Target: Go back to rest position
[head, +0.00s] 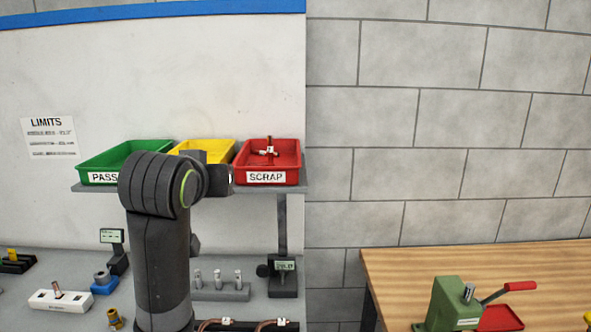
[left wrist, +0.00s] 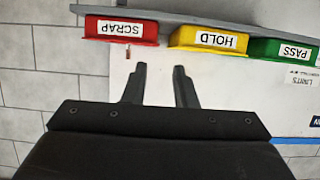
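My left arm rises from the bottom of the head view, its wrist in front of the bin shelf and partly hiding the yellow bin (head: 206,148). My left gripper's fingers are not clear in the head view. In the left wrist view, which is upside down, the left gripper (left wrist: 160,82) has its two fingers apart with nothing between them. A copper tube piece with fittings (head: 268,151) lies in the red SCRAP bin (head: 285,176); its tip (left wrist: 128,52) shows past the bin's rim in the left wrist view. My right gripper is not in view.
The green PASS bin (head: 85,167) stands left of the yellow HOLD bin (left wrist: 209,39) on the shelf (head: 290,189). Below are a white block (head: 45,300), a post holder (head: 220,291) and a gauge (head: 284,278). A green tool with a red handle (head: 450,305) stands on the wooden table (head: 410,262).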

